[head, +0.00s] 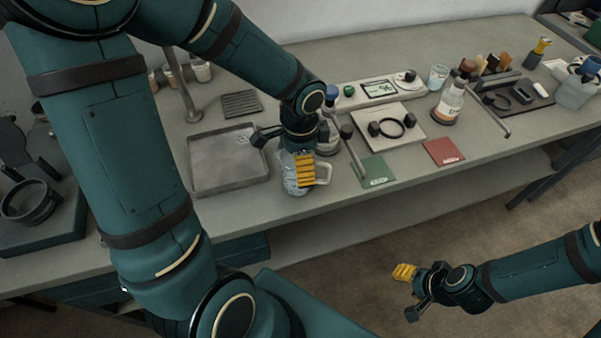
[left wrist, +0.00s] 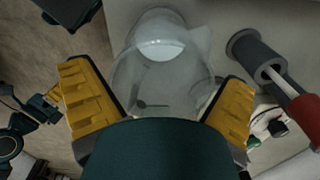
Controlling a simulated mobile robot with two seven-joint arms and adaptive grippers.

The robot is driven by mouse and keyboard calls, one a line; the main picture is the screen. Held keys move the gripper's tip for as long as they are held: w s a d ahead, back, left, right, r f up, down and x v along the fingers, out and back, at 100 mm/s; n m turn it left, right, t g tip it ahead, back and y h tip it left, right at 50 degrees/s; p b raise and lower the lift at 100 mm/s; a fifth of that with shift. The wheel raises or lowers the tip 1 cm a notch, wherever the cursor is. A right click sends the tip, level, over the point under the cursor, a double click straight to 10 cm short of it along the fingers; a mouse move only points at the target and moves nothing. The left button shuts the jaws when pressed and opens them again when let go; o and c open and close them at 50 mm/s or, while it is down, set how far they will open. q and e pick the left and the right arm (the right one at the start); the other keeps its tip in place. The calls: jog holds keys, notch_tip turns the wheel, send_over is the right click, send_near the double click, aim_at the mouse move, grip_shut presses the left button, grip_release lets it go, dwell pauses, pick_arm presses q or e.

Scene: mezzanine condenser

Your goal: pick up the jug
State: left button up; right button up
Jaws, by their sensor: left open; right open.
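The jug (head: 290,184) is clear and stands upright near the front edge of the grey bench, with its pale handle on the right side. It also shows in the left wrist view (left wrist: 160,72) as a transparent round body between the finger pads. My left gripper (head: 299,170) is open, with its yellow-padded fingers down around the jug's sides; it hides the jug's top in the head view. I cannot tell whether the pads touch it. My right gripper (head: 404,280) is open and empty, out over the floor in front of the bench.
A shallow grey tray (head: 228,188) lies left of the jug. A green mat (head: 378,173) and a red mat (head: 444,152) lie to its right. A labelled bottle (head: 450,103) and a plate with a black ring (head: 376,118) stand behind. A dark cylinder (left wrist: 252,52) is close by.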

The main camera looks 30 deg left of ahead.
pick_arm(q)
jog(key=c, duration=1.1)
jog(key=shift+r, duration=0.15)
